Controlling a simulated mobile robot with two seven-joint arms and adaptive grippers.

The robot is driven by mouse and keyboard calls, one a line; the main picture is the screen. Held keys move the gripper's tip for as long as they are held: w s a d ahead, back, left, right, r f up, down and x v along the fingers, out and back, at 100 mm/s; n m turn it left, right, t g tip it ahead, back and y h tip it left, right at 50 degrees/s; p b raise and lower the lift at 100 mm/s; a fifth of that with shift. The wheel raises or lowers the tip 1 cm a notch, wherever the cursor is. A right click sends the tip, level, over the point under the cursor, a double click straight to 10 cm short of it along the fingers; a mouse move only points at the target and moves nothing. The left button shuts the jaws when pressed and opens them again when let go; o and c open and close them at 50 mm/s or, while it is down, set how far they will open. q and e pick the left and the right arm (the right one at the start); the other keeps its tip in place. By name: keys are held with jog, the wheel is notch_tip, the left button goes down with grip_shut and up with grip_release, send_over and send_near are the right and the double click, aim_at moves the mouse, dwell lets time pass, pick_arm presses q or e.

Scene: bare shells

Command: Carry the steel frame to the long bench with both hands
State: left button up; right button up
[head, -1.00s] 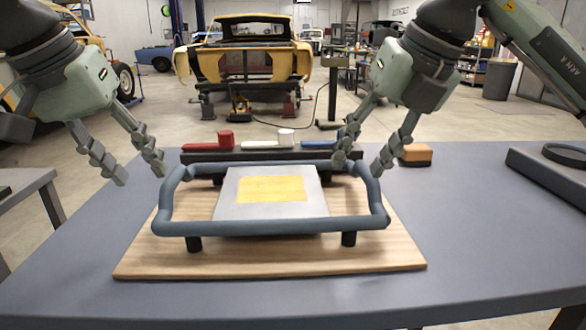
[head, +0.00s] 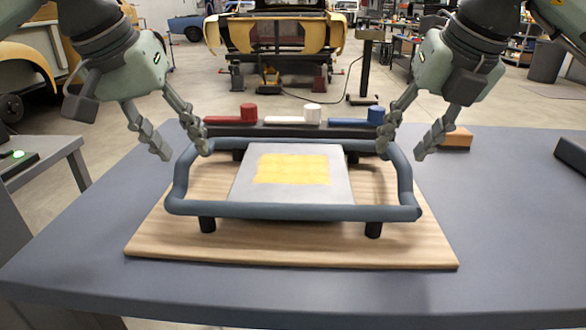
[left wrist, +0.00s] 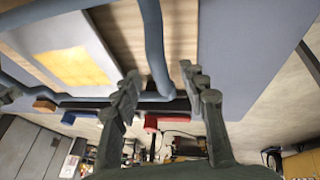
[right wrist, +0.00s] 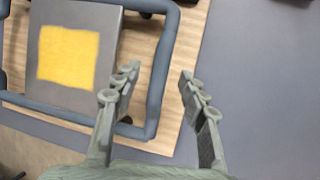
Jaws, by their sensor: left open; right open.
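The steel frame (head: 290,211) is a blue-grey tube loop on short black feet, level above a wooden board. A grey plate (head: 240,190) with a yellow patch lies within it. My open left gripper (head: 185,153) is at the frame's left rear corner; in the left wrist view the tube (left wrist: 153,45) shows between its fingertips (left wrist: 160,75). My open right gripper (head: 401,153) is at the right rear corner; in the right wrist view the tube (right wrist: 160,75) lies between its fingertips (right wrist: 158,74). Neither grips the tube. I cannot tell which surface is the long bench.
The wooden board (head: 290,255) rests on a blue-grey table (head: 500,220). Behind the frame are red (head: 248,112), white (head: 313,114) and blue (head: 375,115) handled pieces on a dark bar. An orange block (head: 456,138) sits right. A grey bench (head: 45,160) stands at left.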

aim_at(186, 151)
pick_arm(q)
jog(key=shift+x, duration=1.9)
pick_arm(e)
jog(key=shift+x, duration=1.85)
pick_arm(q)
jog(key=shift+c, duration=0.5)
pick_arm(e)
jog(key=shift+c, duration=0.5)
pick_arm(q)
grip_shut()
pick_arm(e)
grip_shut()
pick_arm(q)
jog(key=shift+r, duration=0.15)
pick_arm(e)
jog(key=shift+r, duration=0.15)
